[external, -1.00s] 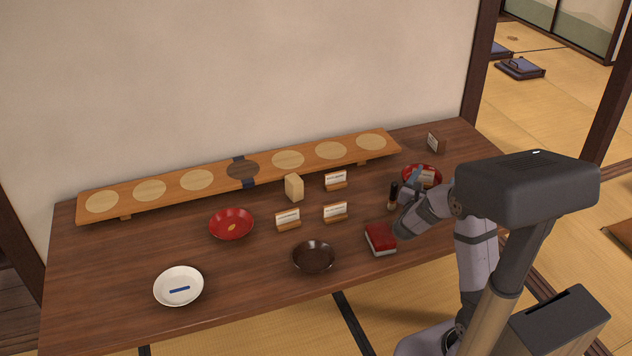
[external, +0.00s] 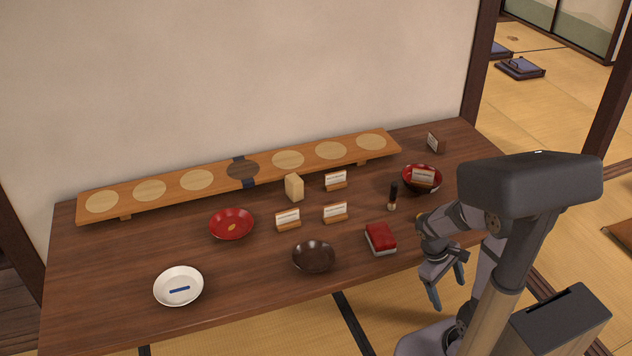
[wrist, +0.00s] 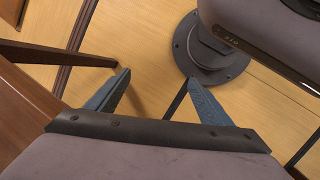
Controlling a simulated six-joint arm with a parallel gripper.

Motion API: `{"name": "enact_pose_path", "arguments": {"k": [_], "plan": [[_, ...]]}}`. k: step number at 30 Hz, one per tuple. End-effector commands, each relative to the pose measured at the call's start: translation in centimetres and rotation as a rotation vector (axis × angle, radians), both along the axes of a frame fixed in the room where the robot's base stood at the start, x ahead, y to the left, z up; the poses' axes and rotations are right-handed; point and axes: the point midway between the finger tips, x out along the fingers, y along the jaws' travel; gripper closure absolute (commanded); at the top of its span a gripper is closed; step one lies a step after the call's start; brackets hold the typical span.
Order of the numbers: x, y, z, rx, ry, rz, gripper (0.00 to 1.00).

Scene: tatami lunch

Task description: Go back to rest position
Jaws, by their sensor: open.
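My gripper (external: 448,288) hangs past the front right edge of the table (external: 225,284), fingers pointing down, open and empty. In the wrist view my gripper (wrist: 162,95) shows its two blue-grey fingers spread apart over the tatami floor (wrist: 145,60), with nothing between them. The table's edge shows at the left of the wrist view.
Plates, card stands and a long wooden board (external: 222,189) lie further left.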

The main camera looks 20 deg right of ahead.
Motion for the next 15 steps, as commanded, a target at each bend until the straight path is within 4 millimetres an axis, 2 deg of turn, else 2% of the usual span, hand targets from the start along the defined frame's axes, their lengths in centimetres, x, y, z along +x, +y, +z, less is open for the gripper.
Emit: {"name": "enact_pose_path", "arguments": {"k": [3,8,10,15], "plan": [[0.8,3.7,-1.5,0.139,-0.118,-0.146,0.26],[2.5,7.6,-2.0,0.292,-0.259,-0.334,0.26],[2.6,7.7,0.6,0.297,-0.261,-0.340,0.26],[2.5,7.6,4.4,0.294,-0.257,-0.335,0.26]]}}
